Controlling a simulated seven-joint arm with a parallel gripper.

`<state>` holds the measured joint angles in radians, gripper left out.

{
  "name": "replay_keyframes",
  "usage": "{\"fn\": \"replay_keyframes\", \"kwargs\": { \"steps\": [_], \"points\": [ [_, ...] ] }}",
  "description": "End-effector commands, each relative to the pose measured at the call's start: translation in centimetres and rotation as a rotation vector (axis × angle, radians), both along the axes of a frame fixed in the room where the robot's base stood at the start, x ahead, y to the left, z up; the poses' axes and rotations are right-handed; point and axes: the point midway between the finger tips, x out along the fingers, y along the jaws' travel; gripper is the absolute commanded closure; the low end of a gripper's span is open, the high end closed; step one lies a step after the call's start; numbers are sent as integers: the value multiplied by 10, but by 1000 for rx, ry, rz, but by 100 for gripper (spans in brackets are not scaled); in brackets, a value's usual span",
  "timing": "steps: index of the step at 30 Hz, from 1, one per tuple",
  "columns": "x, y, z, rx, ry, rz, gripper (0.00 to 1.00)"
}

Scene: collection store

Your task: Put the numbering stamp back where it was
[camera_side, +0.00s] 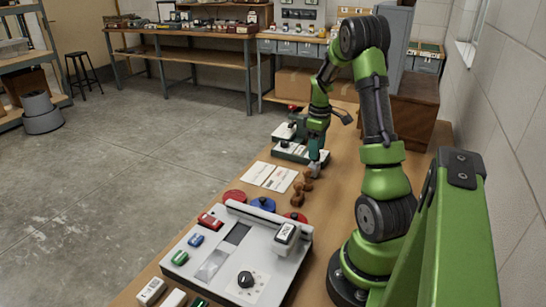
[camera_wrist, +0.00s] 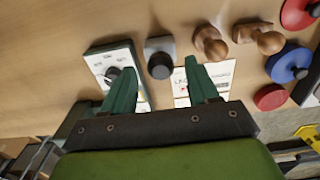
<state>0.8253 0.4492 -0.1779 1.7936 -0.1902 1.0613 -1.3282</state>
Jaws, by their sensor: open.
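My gripper (camera_wrist: 159,65) is open, pointing down at the table. In the wrist view a grey block with a round black knob (camera_wrist: 160,57) stands between and just beyond the fingertips; it looks like the numbering stamp, but I cannot be sure. I see no contact with it. In the side view my gripper (camera_side: 317,150) is over the middle of the table, and the grey block (camera_side: 315,169) shows small below it. A white-faced device with a black knob (camera_wrist: 114,64) stands left of the block in the wrist view.
Printed cards (camera_side: 270,177) lie beside wooden-handled stamps (camera_side: 299,194). Round red and blue pads (camera_side: 262,204) sit behind a large white console (camera_side: 213,262) with small coloured stamps. Green-based devices (camera_side: 300,152) stand beyond. A brown box (camera_side: 413,110) stands at the far right.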

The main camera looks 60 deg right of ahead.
Motion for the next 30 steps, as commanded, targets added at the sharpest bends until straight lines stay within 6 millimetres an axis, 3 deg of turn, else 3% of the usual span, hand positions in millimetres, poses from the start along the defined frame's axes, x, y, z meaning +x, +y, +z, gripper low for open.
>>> {"fn": "replay_keyframes", "kwargs": {
  "steps": [6, 11, 14, 17, 22, 27, 30],
  "points": [
    [1, 0, 42, -3, -2, 2, 41],
    [1, 1, 58, -1, -2, 1, 41],
    [9, 13, 69, -9, -21, -5, 41],
    [30, 48, 89, -26, -80, -28, 41],
    [61, 156, 132, -26, -256, -104, 41],
    [53, 266, 158, 59, -429, -195, 41],
    [36, 316, 164, 132, -505, -242, 41]
  ]
}}
